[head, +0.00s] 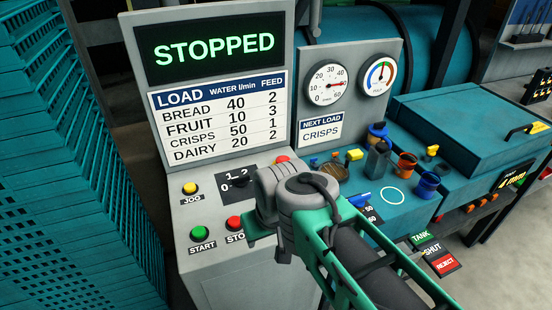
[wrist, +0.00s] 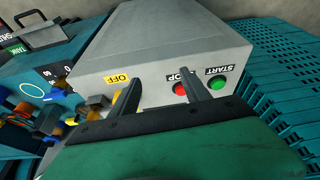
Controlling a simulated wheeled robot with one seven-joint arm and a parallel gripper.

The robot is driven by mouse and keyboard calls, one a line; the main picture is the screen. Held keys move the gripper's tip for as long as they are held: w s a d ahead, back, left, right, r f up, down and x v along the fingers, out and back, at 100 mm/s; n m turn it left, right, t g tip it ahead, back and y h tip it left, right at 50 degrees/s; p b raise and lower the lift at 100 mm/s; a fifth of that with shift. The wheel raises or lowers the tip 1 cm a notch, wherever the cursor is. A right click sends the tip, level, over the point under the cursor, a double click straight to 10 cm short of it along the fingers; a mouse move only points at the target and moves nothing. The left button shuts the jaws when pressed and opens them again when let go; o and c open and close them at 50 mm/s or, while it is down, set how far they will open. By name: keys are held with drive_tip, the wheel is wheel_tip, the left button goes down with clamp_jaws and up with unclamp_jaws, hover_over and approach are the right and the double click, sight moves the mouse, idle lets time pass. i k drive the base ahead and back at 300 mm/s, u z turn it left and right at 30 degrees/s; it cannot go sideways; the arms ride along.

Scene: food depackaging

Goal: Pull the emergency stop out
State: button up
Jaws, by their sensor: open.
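The emergency stop cannot be made out for certain in either view; my gripper hides part of the control desk. My gripper (head: 268,244) is over the front right of the grey control desk (head: 212,268). In the wrist view my gripper (wrist: 159,82) has its two dark fingers apart, with nothing seen held between them. A yellow OFF label (wrist: 123,77) is on the desk front by the left finger, and a small yellow piece (wrist: 117,96) shows partly behind that finger. The red STOP button (wrist: 180,89) is beside the right finger. The display (head: 214,48) reads STOPPED.
The green START button (head: 200,233), yellow JOG button (head: 190,188), rotary switch (head: 236,180) and a partly covered red button (head: 282,159) are on the desk. Cups (head: 377,158) and loose items clutter the teal machine at right. A teal slatted conveyor (head: 70,170) borders the left.

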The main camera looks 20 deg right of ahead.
sight(281, 159)
drive_tip(key=u, duration=3.35)
drive_tip(key=k, duration=0.55)
drive_tip(key=z, duration=1.3)
